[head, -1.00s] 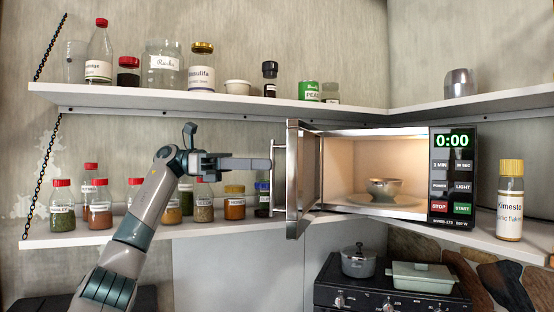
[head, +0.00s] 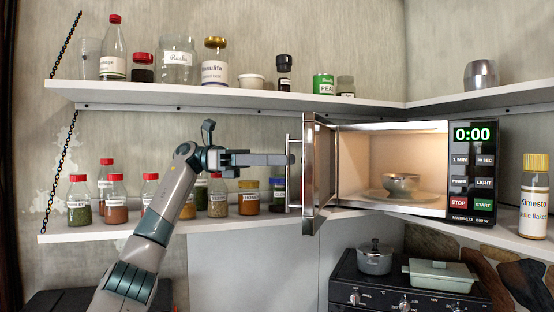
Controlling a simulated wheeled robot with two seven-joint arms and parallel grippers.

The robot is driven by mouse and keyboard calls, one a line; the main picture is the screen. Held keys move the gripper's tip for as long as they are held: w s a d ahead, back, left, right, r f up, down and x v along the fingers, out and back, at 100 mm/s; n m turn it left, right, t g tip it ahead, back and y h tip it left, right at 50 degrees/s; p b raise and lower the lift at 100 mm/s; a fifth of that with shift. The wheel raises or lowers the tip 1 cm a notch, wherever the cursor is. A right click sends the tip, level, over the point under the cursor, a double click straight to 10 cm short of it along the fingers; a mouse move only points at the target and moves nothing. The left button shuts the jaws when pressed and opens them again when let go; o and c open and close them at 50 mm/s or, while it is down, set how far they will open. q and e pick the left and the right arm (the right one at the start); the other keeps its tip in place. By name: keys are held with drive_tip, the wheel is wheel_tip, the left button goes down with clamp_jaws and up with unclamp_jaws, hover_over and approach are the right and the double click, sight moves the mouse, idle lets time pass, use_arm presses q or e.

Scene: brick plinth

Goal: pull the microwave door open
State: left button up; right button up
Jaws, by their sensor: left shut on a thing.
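The microwave (head: 472,180) stands on the lower shelf at the right, with a lit panel reading 0:00. Its door (head: 320,170) stands wide open, swung out toward me, so that I see it nearly edge-on. The lit inside shows a metal bowl (head: 401,186) on a plate. The upright bar handle (head: 292,172) is on the door's left side. My left gripper (head: 288,160) reaches in from the left and is shut on the handle near its upper part. The fingertips are partly hidden at the handle. My right gripper is not in view.
Several spice jars (head: 116,200) stand on the lower shelf behind my left arm. Bottles and jars line the upper shelf (head: 200,92). A Kimesto jar (head: 534,196) stands right of the microwave. Below are a stove (head: 392,296), a pot (head: 375,258) and a lidded dish (head: 443,274).

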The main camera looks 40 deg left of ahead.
use_arm(q)
drive_tip(key=shift+f, duration=0.1)
drive_tip(key=shift+w, duration=0.1)
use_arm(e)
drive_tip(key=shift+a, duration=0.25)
